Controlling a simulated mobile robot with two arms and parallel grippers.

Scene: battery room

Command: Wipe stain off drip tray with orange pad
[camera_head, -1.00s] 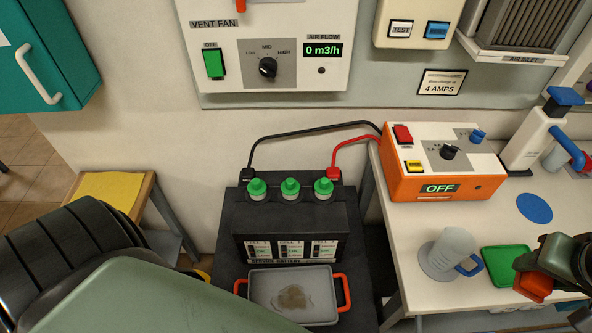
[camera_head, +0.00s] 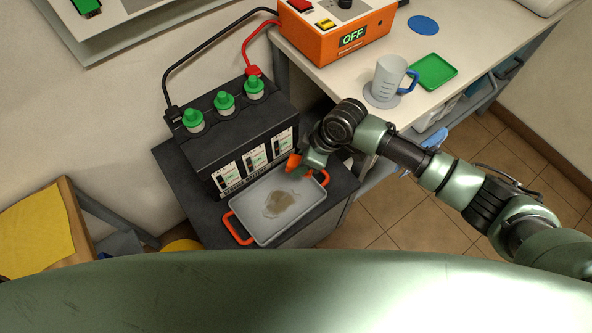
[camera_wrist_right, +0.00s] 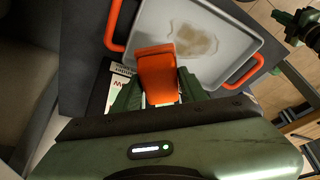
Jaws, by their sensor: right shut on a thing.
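The grey drip tray (camera_head: 250,216) with orange handles lies on the dark surface in front of the battery. A brown stain (camera_head: 279,204) is on its floor; it also shows in the wrist view (camera_wrist_right: 196,40). My right gripper (camera_head: 303,168) is shut on the orange pad (camera_head: 293,162), at the tray's back edge near the battery. In the wrist view the pad (camera_wrist_right: 157,75) sticks out over the tray's near edge, beside the stain. I cannot tell whether it touches the tray.
The black battery (camera_head: 235,135) with green caps stands right behind the tray. Black and red cables run to the orange charger (camera_head: 335,38). A bench holds a clear jug (camera_head: 388,80) and a green dish (camera_head: 433,72). A yellow cloth (camera_head: 35,228) lies at left.

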